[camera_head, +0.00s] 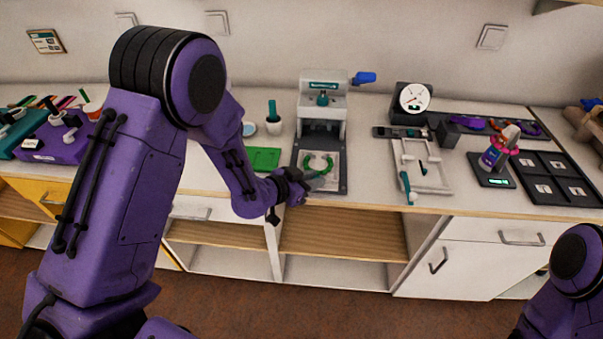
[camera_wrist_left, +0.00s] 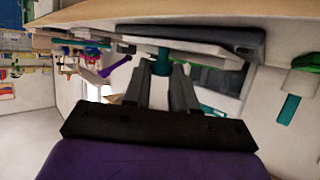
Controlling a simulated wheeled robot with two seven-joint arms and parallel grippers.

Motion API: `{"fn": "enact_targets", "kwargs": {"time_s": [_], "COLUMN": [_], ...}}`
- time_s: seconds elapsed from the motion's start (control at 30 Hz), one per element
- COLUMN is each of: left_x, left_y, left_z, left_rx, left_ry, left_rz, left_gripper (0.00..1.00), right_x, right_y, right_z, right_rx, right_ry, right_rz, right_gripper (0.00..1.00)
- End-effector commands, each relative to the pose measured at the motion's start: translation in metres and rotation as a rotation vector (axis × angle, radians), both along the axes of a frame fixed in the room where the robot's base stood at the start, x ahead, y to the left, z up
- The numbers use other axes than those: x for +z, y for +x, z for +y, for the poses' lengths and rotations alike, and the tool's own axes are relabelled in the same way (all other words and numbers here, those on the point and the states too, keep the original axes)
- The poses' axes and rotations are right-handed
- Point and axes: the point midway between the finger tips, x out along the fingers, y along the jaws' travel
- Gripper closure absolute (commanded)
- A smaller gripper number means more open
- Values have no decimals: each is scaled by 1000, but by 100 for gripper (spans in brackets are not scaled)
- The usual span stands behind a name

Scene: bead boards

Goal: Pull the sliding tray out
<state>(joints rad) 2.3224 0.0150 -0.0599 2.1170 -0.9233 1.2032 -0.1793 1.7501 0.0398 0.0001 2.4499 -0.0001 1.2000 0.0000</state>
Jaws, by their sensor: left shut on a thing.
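The sliding tray (camera_head: 332,181) is a pale plate at the foot of a white bench press (camera_head: 322,105), on a dark base. A green ring (camera_head: 326,160) lies on the tray. My left gripper (camera_head: 311,178) is at the tray's front edge. In the left wrist view the tray (camera_wrist_left: 190,46) appears beyond the fingers, and my left gripper (camera_wrist_left: 163,68) is shut on a teal handle (camera_wrist_left: 162,58) at its front. The fingers hide part of the handle. My right gripper is out of view; only part of my right arm shows at lower right.
A green mat (camera_head: 262,158) and a white cup (camera_head: 274,127) are left of the press. A pale frame (camera_head: 440,181) with teal parts, a dial gauge (camera_head: 414,97) and a bottle (camera_head: 492,156) on a small scale stand to the right. Open shelves (camera_head: 340,232) lie below the counter edge.

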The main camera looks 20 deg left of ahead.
Motion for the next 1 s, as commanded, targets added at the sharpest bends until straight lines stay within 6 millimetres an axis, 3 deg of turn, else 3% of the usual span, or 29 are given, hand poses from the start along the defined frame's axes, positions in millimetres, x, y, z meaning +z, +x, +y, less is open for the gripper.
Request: {"fn": "enact_targets", "kwargs": {"time_s": [0.13,0.17,0.2,0.57,1.0], "left_x": [-2,-2,-2,0,35], "left_y": [-2,-3,-3,-6,-81], "left_z": [-1,-1,-1,4,41], "left_rx": [-5,-5,-5,0,2], "left_ry": [-1,-1,-1,0,0], "left_rz": [6,7,7,5,3], "left_gripper": [100,65,52,52,52], "right_x": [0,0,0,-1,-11], "right_y": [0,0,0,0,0], "right_z": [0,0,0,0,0], "right_rx": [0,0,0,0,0], "right_ry": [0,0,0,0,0], "right_rz": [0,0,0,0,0], "right_gripper": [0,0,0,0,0]}}
